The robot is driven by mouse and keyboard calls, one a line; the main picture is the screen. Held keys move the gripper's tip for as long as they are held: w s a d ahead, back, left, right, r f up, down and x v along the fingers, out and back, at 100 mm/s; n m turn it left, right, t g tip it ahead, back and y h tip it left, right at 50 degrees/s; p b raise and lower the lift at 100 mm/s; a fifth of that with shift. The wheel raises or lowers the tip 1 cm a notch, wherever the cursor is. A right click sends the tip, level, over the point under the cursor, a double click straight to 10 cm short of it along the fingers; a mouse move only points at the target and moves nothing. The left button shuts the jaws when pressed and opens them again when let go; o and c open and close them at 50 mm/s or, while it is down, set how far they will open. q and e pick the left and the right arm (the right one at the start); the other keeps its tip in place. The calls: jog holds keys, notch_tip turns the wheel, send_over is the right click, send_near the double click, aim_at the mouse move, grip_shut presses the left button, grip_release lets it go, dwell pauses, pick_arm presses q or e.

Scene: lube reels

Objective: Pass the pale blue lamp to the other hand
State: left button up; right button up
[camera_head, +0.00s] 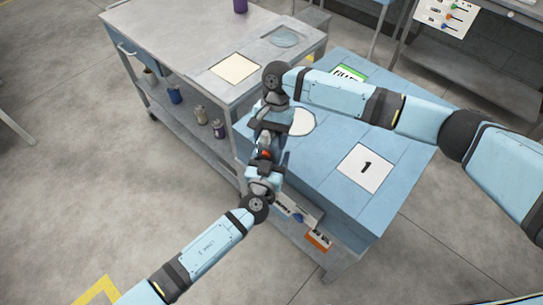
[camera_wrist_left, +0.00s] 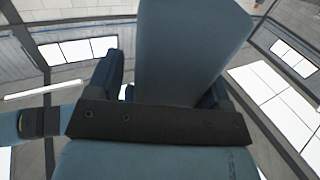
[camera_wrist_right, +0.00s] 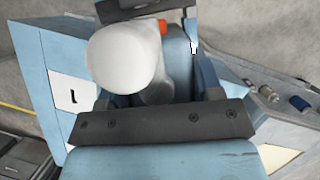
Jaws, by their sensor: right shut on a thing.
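The pale blue lamp is between my two grippers above the blue bench and is mostly hidden in the head view. Its body looks dull blue and wide in the left wrist view (camera_wrist_left: 192,45). A pale rounded part, apparently of the lamp, fills the middle of the right wrist view (camera_wrist_right: 125,55), with a small orange-red piece beside it. My right gripper (camera_head: 272,133) comes from above and is shut on the lamp. My left gripper (camera_head: 264,166) faces it from below, its fingers on both sides of the blue body, with a gap beside one finger.

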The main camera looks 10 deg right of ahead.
pick_arm(q)
jog(key=shift+d, duration=0.1)
jog(key=c, duration=0.7)
jog(key=shift+s+d+r, duration=0.1)
jog(key=shift+c, duration=0.5)
pick_arm(e)
jog(key=o, duration=1.5)
jog(key=shift+a+r, duration=0.1)
jog(key=shift+o, duration=0.4)
